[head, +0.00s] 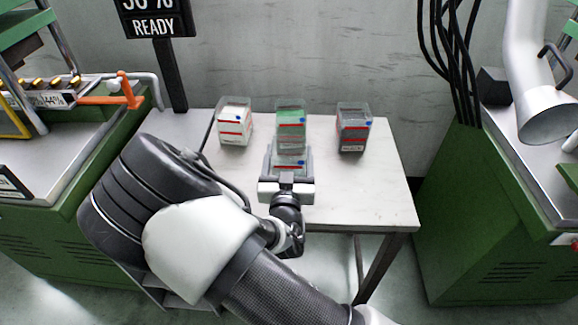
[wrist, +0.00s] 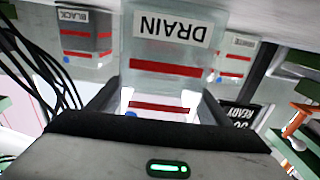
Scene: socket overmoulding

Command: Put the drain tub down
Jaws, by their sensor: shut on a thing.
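The drain tub (head: 289,157) is a clear box with red lines and a blue dot. It is over the middle of the white table, in front of a green-filled tub. My gripper (head: 287,178) is shut on its near side. The wrist view, which is upside down, shows the drain tub (wrist: 170,55) close up, its DRAIN label inverted, with the fingers at both sides of its upper part. Its base is cut off there and hidden by my gripper in the head view, so I cannot tell whether it touches the table.
The green tub (head: 290,116) stands just behind the drain tub. A white-filled tub (head: 235,123) is to the left and a dark tub (head: 353,130) to the right. The table (head: 375,195) is clear at its right front. Green machines (head: 460,220) flank it.

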